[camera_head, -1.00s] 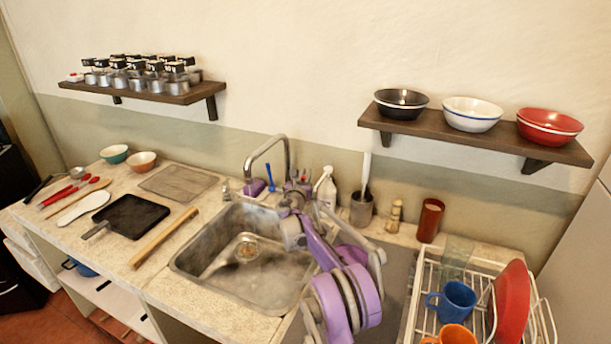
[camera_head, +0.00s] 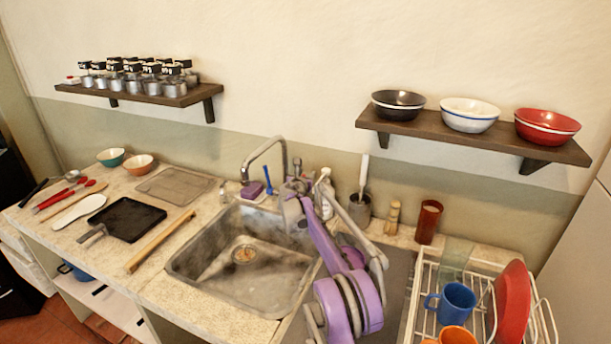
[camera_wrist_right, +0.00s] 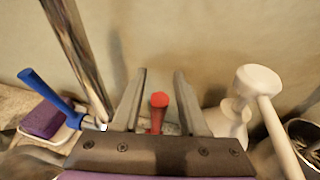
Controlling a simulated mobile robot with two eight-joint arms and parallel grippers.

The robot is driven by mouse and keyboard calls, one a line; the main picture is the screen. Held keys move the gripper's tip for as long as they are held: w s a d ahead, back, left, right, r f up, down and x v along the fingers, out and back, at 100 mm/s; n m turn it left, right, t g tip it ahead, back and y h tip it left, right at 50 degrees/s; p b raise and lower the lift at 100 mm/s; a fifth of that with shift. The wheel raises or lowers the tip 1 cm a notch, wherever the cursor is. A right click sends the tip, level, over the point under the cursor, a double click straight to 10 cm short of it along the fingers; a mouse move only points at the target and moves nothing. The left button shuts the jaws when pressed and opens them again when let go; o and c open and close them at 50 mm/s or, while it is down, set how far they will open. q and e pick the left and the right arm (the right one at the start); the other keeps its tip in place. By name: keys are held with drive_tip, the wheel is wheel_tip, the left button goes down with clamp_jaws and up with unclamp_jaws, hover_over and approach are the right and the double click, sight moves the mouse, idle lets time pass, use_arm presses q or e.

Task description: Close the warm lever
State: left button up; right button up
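The warm lever (camera_wrist_right: 158,108) has a red tip and shows in the right wrist view, standing between the two fingers of my right gripper (camera_wrist_right: 160,76). The fingers are spread, with a visible gap on each side of the red tip. In the head view my right gripper (camera_head: 297,172) is at the back of the sink, just right of the faucet (camera_head: 262,150), and hides the lever. The metal faucet spout (camera_wrist_right: 82,55) rises left of the fingers in the wrist view. My left gripper is not in view.
A white bottle (camera_wrist_right: 232,118) stands close on the right. The sink (camera_head: 245,255) is empty. A dish rack (camera_head: 415,300) with cups and a red plate is at right.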

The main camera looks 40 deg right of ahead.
drive_tip(key=shift+s+a, duration=0.1)
drive_tip(key=shift+a, duration=0.05)
drive_tip(key=b+v, duration=0.1)
drive_tip(key=v, duration=0.9)
drive_tip(key=shift+s+a, duration=0.2)
drive_tip(key=shift+s, duration=0.05)
drive_tip(key=shift+r, duration=0.15)
drive_tip(key=s+a+m+g+y+p, duration=0.15)
drive_tip(key=s+a+m+y, duration=0.25)
drive_tip(key=s+a+m, duration=1)
drive_tip(key=s+a+f+m+g+y, duration=0.1)
drive_tip(key=s+a+f+m+y, duration=0.3)
drive_tip(key=s+a, duration=0.6)
drive_tip(key=s+a+f+m+g+y+p, duration=0.1)
drive_tip(key=s+a+f+m+g+y, duration=0.1)
drive_tip(key=s+a+f+m+y, duration=0.2)
drive_tip(key=s+a+f+m, duration=0.3)
drive_tip(key=s+a, duration=0.4)
drive_tip(key=s, duration=0.5)
drive_tip(key=shift+a+f, duration=0.25)
drive_tip(key=shift+f, duration=0.35)
